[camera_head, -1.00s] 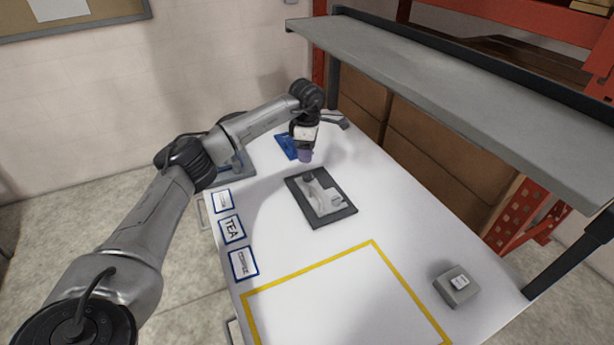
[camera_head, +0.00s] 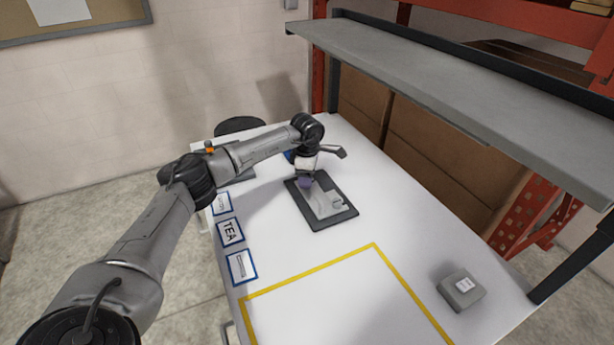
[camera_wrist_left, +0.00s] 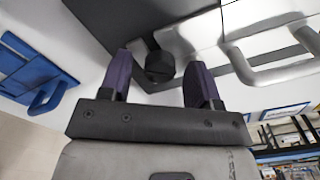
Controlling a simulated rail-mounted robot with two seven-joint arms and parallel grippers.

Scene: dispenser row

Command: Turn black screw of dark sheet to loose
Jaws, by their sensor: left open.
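The dark sheet (camera_head: 318,226) lies on the white table, with a light grey metal latch piece (camera_head: 327,204) on it. My left gripper (camera_head: 306,184) points down over the sheet's far left part. In the left wrist view the black screw (camera_wrist_left: 159,66) shows as a dark round knob beside the metal piece (camera_wrist_left: 190,30). It appears between the two open purple fingers (camera_wrist_left: 160,78), with gaps on both sides. I cannot tell how far down the fingers reach around it. In the head view the gripper hides the screw. My right gripper is not in view.
A blue part with a handle (camera_wrist_left: 32,78) lies beside the sheet, mostly hidden in the head view. A grey box (camera_head: 461,289) sits at the right edge. Labelled cards (camera_head: 230,232) line the left edge. A yellow outline (camera_head: 310,268) marks clear table. A grey shelf (camera_head: 450,90) overhangs the right.

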